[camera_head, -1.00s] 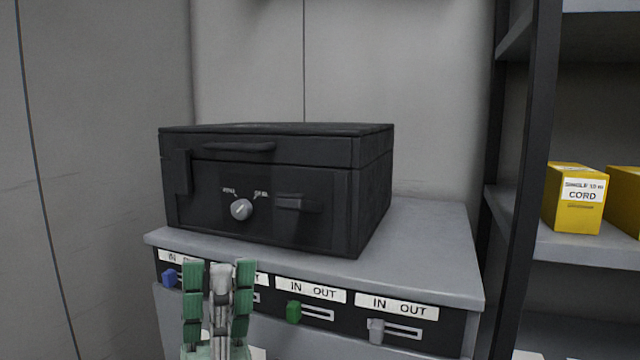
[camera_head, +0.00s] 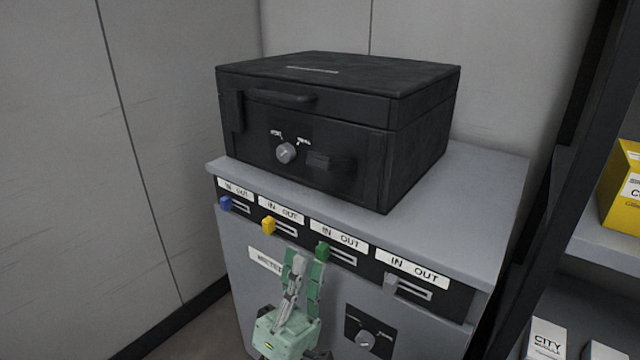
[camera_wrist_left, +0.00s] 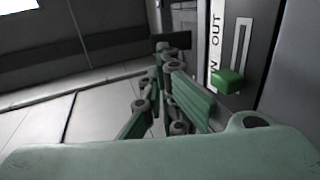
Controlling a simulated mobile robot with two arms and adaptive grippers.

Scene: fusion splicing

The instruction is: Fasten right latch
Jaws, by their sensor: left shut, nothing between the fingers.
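A black box (camera_head: 290,85) with a closed lid sits on the grey cabinet. On its front, the right latch (camera_head: 330,162) is a dark bar lying horizontally, below the lid seam. The left latch (camera_head: 238,110) stands upright at the left edge, across the seam. My left gripper (camera_head: 309,258) is shut and empty in front of the cabinet, below the box and apart from the right latch. Its green fingers also show in the left wrist view (camera_wrist_left: 168,85), where the latch is not seen. My right gripper is not in view.
A dial (camera_head: 286,152) sits between the latches and a handle (camera_head: 283,96) on the lid. The cabinet front (camera_head: 236,275) has IN/OUT sliders: blue, yellow, green (camera_wrist_left: 228,82) and grey (camera_head: 390,280). A shelf with a yellow carton (camera_head: 622,195) stands at the right.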

